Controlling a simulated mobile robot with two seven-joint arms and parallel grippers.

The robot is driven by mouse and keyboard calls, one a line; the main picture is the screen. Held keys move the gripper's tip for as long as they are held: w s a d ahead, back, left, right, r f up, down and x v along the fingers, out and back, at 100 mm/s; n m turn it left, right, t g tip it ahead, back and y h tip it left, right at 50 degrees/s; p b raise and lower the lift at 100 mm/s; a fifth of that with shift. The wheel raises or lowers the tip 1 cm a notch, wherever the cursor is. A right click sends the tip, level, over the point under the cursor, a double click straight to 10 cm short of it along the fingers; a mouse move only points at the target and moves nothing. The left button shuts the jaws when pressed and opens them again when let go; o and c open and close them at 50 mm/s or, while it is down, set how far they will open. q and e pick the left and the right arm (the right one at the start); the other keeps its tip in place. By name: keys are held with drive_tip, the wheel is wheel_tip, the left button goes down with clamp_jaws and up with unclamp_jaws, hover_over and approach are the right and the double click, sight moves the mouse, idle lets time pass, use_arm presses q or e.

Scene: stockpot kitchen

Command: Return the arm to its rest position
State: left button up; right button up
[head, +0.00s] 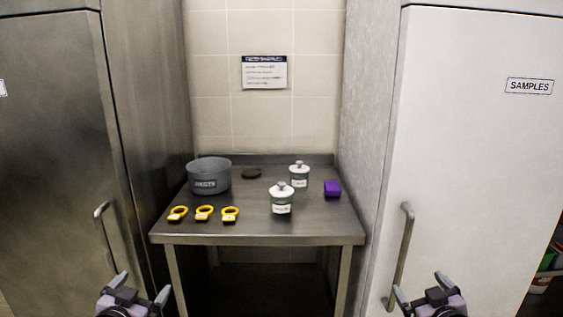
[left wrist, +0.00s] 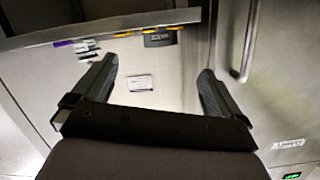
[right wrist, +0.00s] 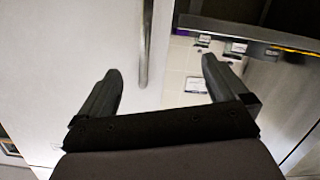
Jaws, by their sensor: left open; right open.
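My right gripper (head: 419,293) is low at the right of the head view, in front of the white cabinet door, open and empty. Its spread fingers show in the right wrist view (right wrist: 162,82). Both grippers are apart from the objects on the table.
A steel table (head: 255,228) holds a grey pot (head: 209,177), two lidded jars (head: 281,203) (head: 299,179), a purple block (head: 332,189), a dark disc (head: 251,174) and three yellow rings (head: 204,213). Cabinets with handles (head: 400,255) (head: 104,238) flank it. A sign (head: 264,73) hangs behind.

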use_arm(q)
drive_tip(key=s+d+f+g, duration=0.1)
drive_tip(key=s+d+f, duration=0.2)
drive_tip(key=s, duration=0.7)
drive_tip(key=s+d+f+g+h, duration=0.1)
drive_tip(key=s+d+f, duration=0.3)
drive_tip(key=s+f, duration=0.4)
drive_tip(key=s+d+f+g+h, duration=0.1)
drive_tip(key=s+d+f+g, duration=0.2)
drive_tip(key=s, duration=0.9)
wheel_tip(320, 180, down, 3)
drive_tip(key=shift+s+d+r+n, duration=0.25)
drive_tip(key=shift+d+n, duration=0.15)
drive_tip(key=shift+d, duration=0.2)
use_arm(e)
drive_tip(key=s+a+f+g, duration=0.1)
drive_tip(key=s+a+f, duration=0.2)
drive_tip(key=s, duration=0.7)
drive_tip(key=s+a+f+g+y, duration=0.1)
drive_tip(key=s+a+f, duration=0.3)
drive_tip(key=s+f, duration=0.4)
drive_tip(key=s+a+f+g+y, duration=0.1)
drive_tip(key=s+a+f+g, duration=0.2)
drive_tip(key=s, duration=0.9)
wheel_tip(320, 180, down, 3)
drive_tip(key=shift+s+a+r+m, duration=0.25)
drive_tip(key=shift+a+m, duration=0.15)
drive_tip(key=shift+a, duration=0.2)
